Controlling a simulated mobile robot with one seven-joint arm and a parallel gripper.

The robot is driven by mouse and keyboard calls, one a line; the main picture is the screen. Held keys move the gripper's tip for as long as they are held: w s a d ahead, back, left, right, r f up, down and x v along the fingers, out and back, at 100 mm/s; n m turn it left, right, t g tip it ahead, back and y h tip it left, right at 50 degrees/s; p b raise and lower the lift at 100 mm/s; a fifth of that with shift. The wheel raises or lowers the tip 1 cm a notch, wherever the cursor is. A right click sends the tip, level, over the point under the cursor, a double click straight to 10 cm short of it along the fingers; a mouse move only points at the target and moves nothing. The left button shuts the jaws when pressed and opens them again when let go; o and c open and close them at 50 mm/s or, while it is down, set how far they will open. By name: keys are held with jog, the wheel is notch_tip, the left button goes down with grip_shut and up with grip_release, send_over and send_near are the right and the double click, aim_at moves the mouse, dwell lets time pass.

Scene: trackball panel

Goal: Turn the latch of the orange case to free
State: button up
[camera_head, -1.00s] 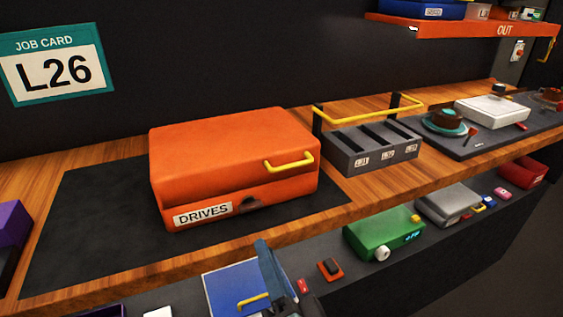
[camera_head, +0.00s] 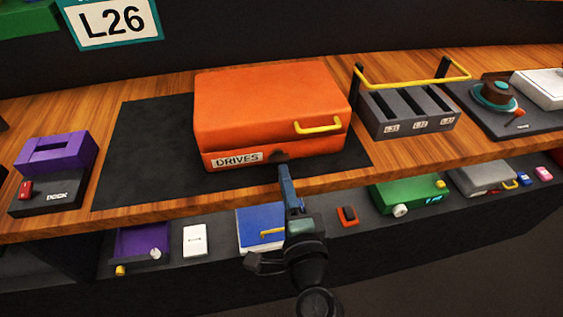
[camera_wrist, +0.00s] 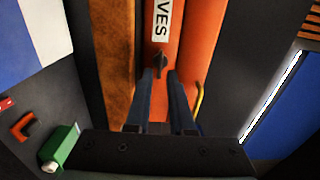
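The orange case (camera_head: 270,110) lies closed on a dark mat on the wooden bench. It has a yellow handle (camera_head: 318,127) and a label reading DRIVES (camera_head: 238,160) on its front. The dark latch (camera_head: 280,156) sits on the front face, right of the label. In the wrist view the latch (camera_wrist: 161,63) appears as a small dark knob just ahead of my fingers. My gripper (camera_wrist: 160,75) is open, its two fingertips apart with the latch roughly between and beyond them. Contact with the latch cannot be told. In the head view my gripper (camera_head: 284,170) points at the case front from below.
A grey slotted rack (camera_head: 410,110) with a yellow bar stands right of the case. A purple box on the DOCK base (camera_head: 50,165) is at left. The lower shelf holds a blue case (camera_head: 262,228), a green device (camera_head: 405,192) and small items.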

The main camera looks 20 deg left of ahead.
aim_at(278, 157)
jog(key=shift+x, duration=1.9)
grip_shut()
